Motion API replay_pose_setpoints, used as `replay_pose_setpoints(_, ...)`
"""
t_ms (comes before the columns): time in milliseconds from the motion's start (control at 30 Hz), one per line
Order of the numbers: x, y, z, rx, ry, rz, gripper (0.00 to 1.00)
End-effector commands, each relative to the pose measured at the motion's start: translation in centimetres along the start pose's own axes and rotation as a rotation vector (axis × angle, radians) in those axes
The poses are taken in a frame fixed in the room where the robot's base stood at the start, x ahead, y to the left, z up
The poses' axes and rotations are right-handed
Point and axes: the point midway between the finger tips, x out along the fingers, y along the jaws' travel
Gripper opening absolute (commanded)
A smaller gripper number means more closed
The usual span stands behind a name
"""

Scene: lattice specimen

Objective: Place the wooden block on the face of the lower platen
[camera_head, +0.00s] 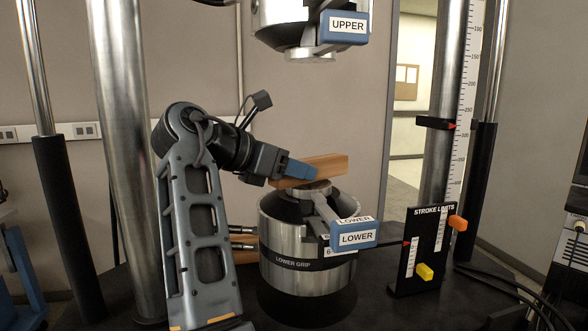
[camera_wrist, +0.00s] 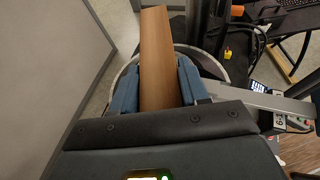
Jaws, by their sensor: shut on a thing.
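The wooden block (camera_head: 318,170) is a long brown bar. In the head view it lies level over the lower platen (camera_head: 308,192), a small round metal disc on top of the lower grip (camera_head: 300,240). I cannot tell whether the block touches the platen face. My gripper (camera_head: 300,172) is shut on the block's near end, coming in from the left. In the wrist view the block (camera_wrist: 158,62) runs away from me between the blue fingers of my gripper (camera_wrist: 155,85). The platen is hidden beneath the block there.
The upper platen (camera_head: 310,55) hangs above with open space between. A blue LOWER label bracket (camera_head: 355,236) juts out in front of the lower grip. A black stroke limits panel (camera_head: 424,250) with coloured knobs stands at right. Steel columns (camera_head: 122,130) rise on both sides.

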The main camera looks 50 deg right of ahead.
Motion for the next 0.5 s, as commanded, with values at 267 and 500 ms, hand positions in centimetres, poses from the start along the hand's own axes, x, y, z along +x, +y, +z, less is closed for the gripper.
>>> replay_pose_setpoints(267,0.13,-0.01,-0.32,0.001,0.0,0.001,0.11)
replay_pose_setpoints(500,0.21,-0.01,-0.55,0.001,0.0,0.001,0.56)
